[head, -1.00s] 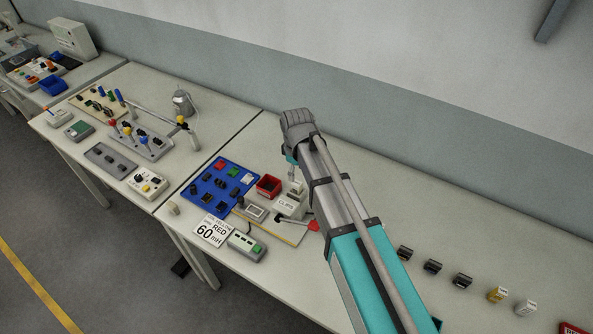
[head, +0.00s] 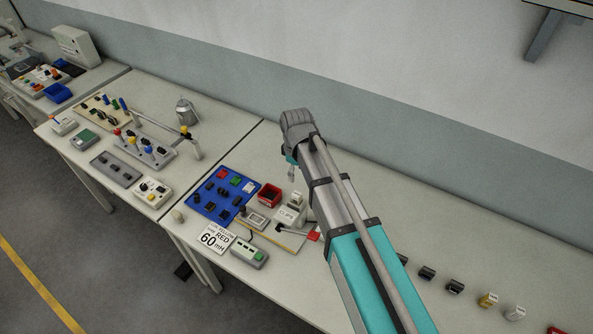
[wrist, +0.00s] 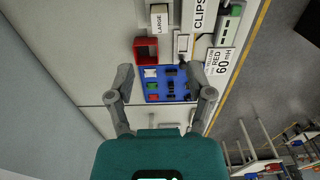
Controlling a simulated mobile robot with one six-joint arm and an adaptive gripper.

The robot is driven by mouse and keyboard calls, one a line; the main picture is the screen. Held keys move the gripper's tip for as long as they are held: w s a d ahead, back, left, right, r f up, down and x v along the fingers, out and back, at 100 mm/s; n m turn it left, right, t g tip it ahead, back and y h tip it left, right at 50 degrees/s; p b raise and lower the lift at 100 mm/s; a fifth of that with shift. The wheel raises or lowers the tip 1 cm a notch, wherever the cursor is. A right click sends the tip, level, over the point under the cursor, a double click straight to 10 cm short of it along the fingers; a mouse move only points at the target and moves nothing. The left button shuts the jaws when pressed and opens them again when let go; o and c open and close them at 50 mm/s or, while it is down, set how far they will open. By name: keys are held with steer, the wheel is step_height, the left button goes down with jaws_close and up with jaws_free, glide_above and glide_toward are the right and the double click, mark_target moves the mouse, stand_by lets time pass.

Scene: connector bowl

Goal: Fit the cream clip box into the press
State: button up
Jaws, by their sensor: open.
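The press (head: 289,214) is a pale block marked CLIPS with a red-ended lever, on a tan board in the head view. Its CLIPS label (wrist: 199,14) shows at the top of the wrist view. A cream box marked LARGE (wrist: 159,20) is beside it there; I cannot tell whether it is seated in the press. A small whitish box (head: 515,312) and a yellow one (head: 488,299) stand at the lower right in the head view. My gripper (wrist: 160,82) is open and empty, above the bench near the blue board; it also shows small in the head view (head: 291,172).
A blue board (head: 222,194) with small parts and a red bin (head: 269,194) lie beside the press. A sign (head: 215,238) and a green-topped control box (head: 249,252) are in front. Black boxes (head: 427,272) stand right. The bench (head: 390,215) behind them is clear.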

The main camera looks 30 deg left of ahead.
steer(key=shift+d, duration=0.15)
stand_by(0.7)
steer(key=d+m, duration=1.7)
steer(key=d, duration=2.8)
steer(key=shift+s+d, duration=0.25)
steer(key=shift+d, duration=0.1)
steer(key=shift+f, duration=0.1)
step_height(320, 180, down, 14)
steer(key=b, duration=1.4)
steer(key=shift+c, duration=0.2)
